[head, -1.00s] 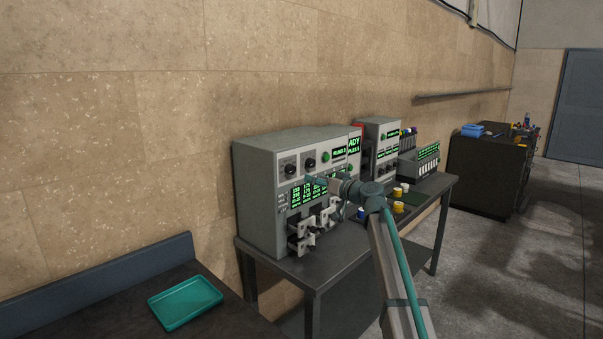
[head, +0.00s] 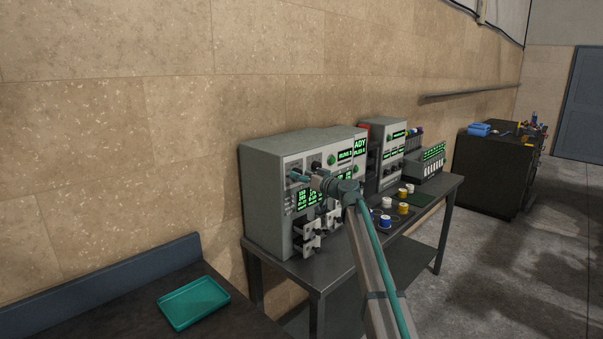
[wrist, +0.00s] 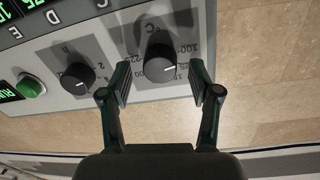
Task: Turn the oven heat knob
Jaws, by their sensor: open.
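The oven is a grey control box (head: 262,205) on a dark table. In the wrist view, upside down, a round black knob (wrist: 160,63) with a white pointer line and a °C scale sits between the fingers of my gripper (wrist: 160,80). The fingers are open, one on each side of the knob, with a gap on both sides. A second black knob (wrist: 77,78) lies to the left in that view, outside the fingers. In the head view my gripper (head: 298,178) is at the panel's upper left and largely hides the °C knob.
A green button (wrist: 31,87) and green displays (wrist: 8,94) are on the same panel. Below the panel are metal brackets (head: 307,235). Several small cups (head: 403,208) stand on the table (head: 312,282) to the right. A teal tray (head: 194,303) lies on the front-left bench.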

